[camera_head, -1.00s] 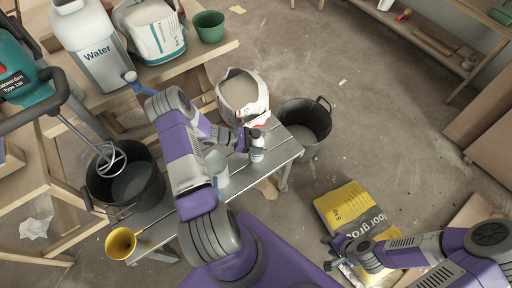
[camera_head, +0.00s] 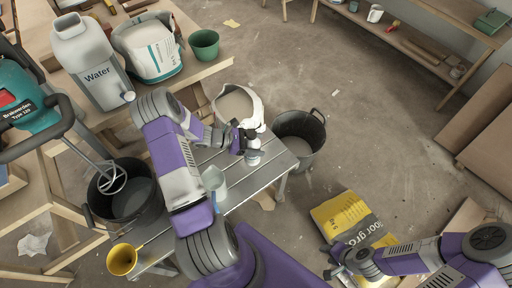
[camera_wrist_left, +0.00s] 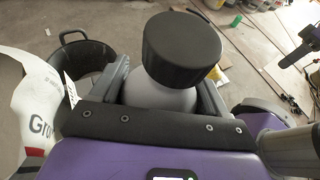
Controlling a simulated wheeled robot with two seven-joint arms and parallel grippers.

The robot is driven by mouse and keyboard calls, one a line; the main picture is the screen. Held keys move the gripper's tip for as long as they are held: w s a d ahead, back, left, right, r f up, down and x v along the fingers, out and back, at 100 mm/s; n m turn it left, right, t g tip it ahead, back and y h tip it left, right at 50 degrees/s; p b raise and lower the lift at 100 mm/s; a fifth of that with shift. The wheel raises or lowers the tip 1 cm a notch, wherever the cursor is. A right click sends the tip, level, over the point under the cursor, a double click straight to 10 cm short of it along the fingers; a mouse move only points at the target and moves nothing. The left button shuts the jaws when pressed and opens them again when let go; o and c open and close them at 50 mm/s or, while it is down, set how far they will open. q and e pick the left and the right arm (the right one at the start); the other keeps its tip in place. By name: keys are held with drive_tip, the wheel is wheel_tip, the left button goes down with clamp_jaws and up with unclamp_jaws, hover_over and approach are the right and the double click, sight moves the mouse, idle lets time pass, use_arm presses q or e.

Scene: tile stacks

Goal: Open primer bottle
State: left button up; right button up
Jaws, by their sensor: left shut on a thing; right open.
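The primer bottle (camera_head: 254,157) is a small pale bottle with a black cap (camera_wrist_left: 182,45), seen near the far end of the grey bench. My left gripper (camera_head: 246,143) is shut on the bottle. In the left wrist view the grey-white bottle body (camera_wrist_left: 158,96) sits between the fingers, with the wide black cap on top. I cannot tell whether the bottle's base touches the bench. My right gripper (camera_head: 340,262) is open and empty at the lower right, well apart from the bottle, near the yellow bag.
A yellow floor-grout bag (camera_head: 345,218) lies on the floor.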

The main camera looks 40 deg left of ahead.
use_arm(q)
drive_tip(key=shift+r, duration=0.3)
drive_tip(key=o, duration=0.9)
drive_tip(key=c, duration=1.3)
drive_tip(key=shift+w+d, duration=0.1)
